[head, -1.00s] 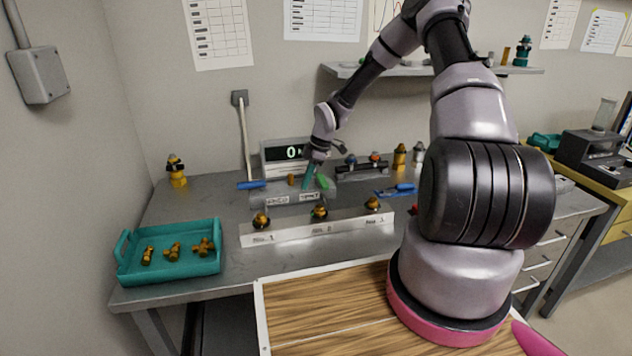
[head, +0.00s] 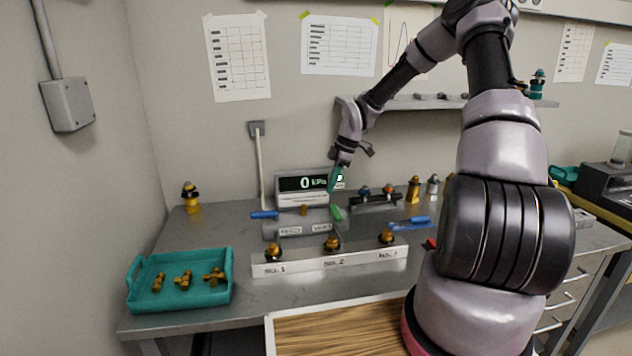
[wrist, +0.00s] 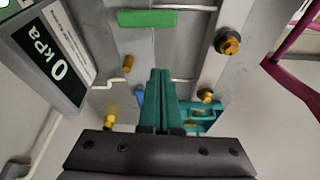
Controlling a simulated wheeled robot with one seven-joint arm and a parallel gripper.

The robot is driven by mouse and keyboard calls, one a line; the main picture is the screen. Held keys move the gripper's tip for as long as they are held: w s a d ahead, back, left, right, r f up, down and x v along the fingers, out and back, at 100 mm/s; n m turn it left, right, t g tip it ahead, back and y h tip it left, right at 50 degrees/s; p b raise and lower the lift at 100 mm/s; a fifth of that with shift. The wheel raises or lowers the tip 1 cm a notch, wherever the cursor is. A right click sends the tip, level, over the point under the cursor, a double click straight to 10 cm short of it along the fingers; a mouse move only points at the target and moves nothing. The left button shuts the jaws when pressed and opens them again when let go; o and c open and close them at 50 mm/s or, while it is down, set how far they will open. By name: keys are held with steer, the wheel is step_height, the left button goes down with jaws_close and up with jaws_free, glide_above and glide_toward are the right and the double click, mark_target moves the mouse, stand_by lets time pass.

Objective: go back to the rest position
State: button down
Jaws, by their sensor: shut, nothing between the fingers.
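My gripper (head: 334,178) is above the back of the grey bench (head: 222,221), in front of the pressure display (head: 303,186). In the wrist view its teal fingers (wrist: 160,92) are together with nothing between them. The display reads 0 kPa and also shows at the left of the wrist view (wrist: 50,48). Below the gripper is a grey block (head: 283,229) with two labels, a small brass fitting (head: 304,210) and a green piece (head: 337,213).
A white strip (head: 330,258) with three brass-and-black fittings stands in front. A teal tray (head: 228,290) with brass fittings sits at left. A blue-handled tool (head: 409,223), a dark rack (head: 376,202) and yellow bottle (head: 413,190) are at right. A shelf (head: 420,103) hangs behind.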

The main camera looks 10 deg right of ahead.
steer(key=s+d+r+m+t+h, duration=0.1)
steer(key=s+r+m+h, duration=0.1)
steer(key=s+r+m, duration=0.75)
steer(key=s+d+r+m+t+h, duration=0.2)
steer(key=s+r, duration=0.3)
steer(key=r, duration=0.9)
steer(key=s+r+m+t+y, duration=0.1)
steer(key=s+r+m, duration=0.3)
steer(key=s, duration=0.4)
steer(key=s+r+m+t+y, duration=0.1)
steer(key=s+r+m+t, duration=0.1)
steer(key=s+r+m, duration=0.3)
steer(key=s+a, duration=0.1)
steer(key=s, duration=0.3)
steer(key=shift+r+t, duration=0.25)
steer(key=shift+t, duration=0.15)
